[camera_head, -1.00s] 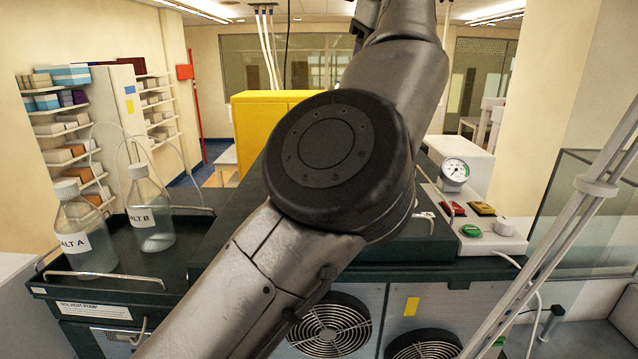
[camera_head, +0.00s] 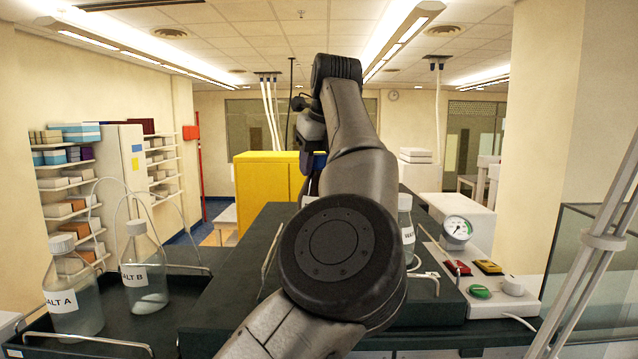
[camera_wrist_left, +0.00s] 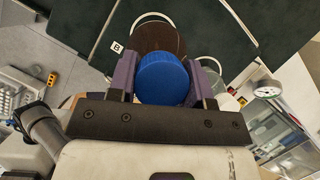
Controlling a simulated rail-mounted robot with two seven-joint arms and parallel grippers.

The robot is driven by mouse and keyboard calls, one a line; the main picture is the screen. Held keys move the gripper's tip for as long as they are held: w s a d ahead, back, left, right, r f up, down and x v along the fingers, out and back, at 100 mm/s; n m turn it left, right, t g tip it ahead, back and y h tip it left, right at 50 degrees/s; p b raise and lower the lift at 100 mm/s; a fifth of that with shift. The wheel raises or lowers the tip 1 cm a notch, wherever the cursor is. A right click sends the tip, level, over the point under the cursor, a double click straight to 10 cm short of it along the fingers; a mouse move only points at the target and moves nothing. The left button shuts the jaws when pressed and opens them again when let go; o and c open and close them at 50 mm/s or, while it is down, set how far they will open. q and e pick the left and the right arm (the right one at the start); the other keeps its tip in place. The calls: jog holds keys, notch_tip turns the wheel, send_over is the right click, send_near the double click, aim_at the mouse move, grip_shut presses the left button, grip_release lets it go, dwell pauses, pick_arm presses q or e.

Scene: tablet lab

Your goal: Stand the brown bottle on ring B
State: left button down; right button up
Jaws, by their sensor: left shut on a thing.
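The brown bottle (camera_wrist_left: 160,38) has a blue cap (camera_wrist_left: 163,80) and fills the middle of the left wrist view. My left gripper (camera_wrist_left: 160,76) is shut on it, with a purple finger on each side at the cap. A white ring arc (camera_wrist_left: 152,15) shows beyond the bottle on the dark bench top, beside a small tag marked B (camera_wrist_left: 117,47). The bottle hides most of this ring, and I cannot tell whether its base touches the bench. In the head view, my left gripper (camera_head: 314,160) is beyond my forearm, which hides much of the bottle. My right gripper is not seen.
A clear bottle (camera_head: 405,222) with a white label stands on the bench right of my arm. A gauge (camera_head: 457,229) and a control panel (camera_head: 482,300) are farther right. Bottles SALT A (camera_head: 72,298) and SALT B (camera_head: 145,276) stand in a railed tray at left.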

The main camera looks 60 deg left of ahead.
pick_arm(q)
jog(key=shift+f, duration=2.05)
jog(key=c, duration=0.5)
grip_release()
jog(key=shift+c, duration=0.2)
jog(key=p+v, duration=0.1)
jog(key=v, duration=1.1)
jog(key=shift+r, duration=0.2)
